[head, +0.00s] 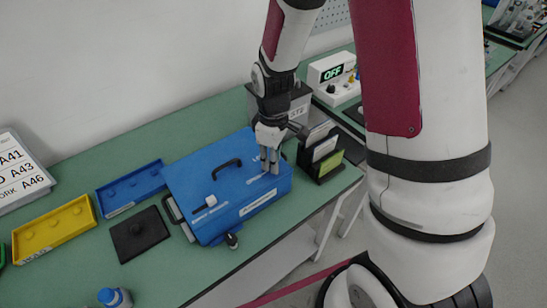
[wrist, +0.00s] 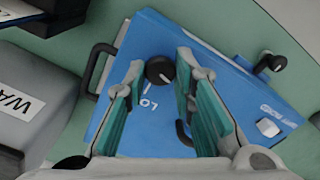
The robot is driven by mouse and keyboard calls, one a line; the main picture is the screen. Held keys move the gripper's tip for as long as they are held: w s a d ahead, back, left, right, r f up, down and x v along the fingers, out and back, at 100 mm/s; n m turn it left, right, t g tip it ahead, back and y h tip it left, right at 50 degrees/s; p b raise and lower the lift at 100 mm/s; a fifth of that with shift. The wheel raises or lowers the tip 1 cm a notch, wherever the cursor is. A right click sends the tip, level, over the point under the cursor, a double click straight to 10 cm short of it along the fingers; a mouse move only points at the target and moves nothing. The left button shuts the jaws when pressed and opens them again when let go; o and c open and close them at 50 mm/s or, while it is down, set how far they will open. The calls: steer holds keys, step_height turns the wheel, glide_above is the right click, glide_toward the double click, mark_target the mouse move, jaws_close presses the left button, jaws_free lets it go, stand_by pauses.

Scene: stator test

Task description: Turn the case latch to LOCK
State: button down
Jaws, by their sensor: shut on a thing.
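The blue case (head: 225,195) lies flat on the green bench. Its latch is a round black knob (wrist: 159,70) with a white pointer line, on the case's top face. My gripper (head: 269,165) reaches down onto the lid's right part; in the wrist view (wrist: 158,70) its teal-padded fingers stand on either side of the knob, shut on it. The pointer slants toward the lower right of the wrist view. White lettering starting "LO" (wrist: 149,103) and a white tick show beside the knob; the rest is hidden. In the head view my fingers hide the knob.
The lid carries a black handle (head: 227,166) and a white tab (head: 206,204). Blue (head: 131,187) and yellow (head: 54,230) trays and a black plate (head: 139,233) lie left. A grey bin and black card holder (head: 319,152) stand close right. A box reads OFF (head: 331,73).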

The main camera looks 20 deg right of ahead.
steer(key=m, duration=0.3)
steer(key=shift+m, duration=0.4)
steer(key=m+p, duration=0.1)
steer(key=m, duration=0.2)
steer(key=shift+a, duration=0.1)
steer(key=m, duration=0.4)
steer(key=shift+p, duration=0.4)
steer(key=shift+m+p, duration=0.4)
steer(key=shift+m, duration=1.5)
steer(key=c, duration=1.3)
jaws_free()
steer(key=shift+c, duration=0.2)
steer(key=shift+r, duration=0.1)
